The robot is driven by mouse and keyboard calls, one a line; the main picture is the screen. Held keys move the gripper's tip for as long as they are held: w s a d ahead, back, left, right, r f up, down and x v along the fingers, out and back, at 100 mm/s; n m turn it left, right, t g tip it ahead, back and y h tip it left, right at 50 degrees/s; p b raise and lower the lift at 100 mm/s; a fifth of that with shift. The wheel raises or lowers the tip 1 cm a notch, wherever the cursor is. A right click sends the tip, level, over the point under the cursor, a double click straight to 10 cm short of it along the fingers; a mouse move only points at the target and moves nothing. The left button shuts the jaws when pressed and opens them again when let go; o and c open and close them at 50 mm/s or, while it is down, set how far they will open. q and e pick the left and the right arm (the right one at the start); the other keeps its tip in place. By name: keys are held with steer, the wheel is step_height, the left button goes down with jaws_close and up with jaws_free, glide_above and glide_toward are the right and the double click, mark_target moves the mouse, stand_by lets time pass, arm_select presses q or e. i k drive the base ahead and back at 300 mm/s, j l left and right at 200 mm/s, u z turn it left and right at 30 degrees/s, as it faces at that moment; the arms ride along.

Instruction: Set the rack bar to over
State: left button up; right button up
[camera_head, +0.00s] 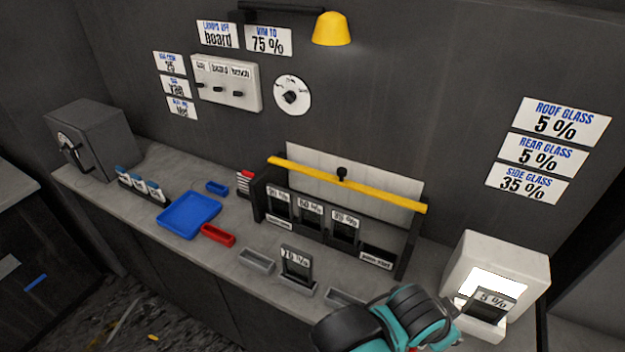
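The yellow rack bar (305,172) runs along the top of the dark rack (408,240), from its left end to its right end, above the cards. A black knob (342,173) sits near the bar's middle. The rack holds several dark tint cards with percent labels, among them a 35 % card (344,228); its rightmost bay looks empty. My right gripper (452,330), teal and black, is at the bottom right, in front of the rack and apart from the bar. Its fingertips are hard to make out. My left gripper is not in view.
A white lit box (505,262) with a 5 % card (493,300) stands right of the rack. A 70 % card (297,262) stands in a grey holder before the rack. Blue (190,213) and red (218,235) trays lie left. A yellow lamp (332,29) hangs above.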

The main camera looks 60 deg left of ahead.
mark_target(339, 180)
steer(key=u, duration=1.95)
steer(key=k+z, duration=0.35)
steer(key=k, duration=0.1)
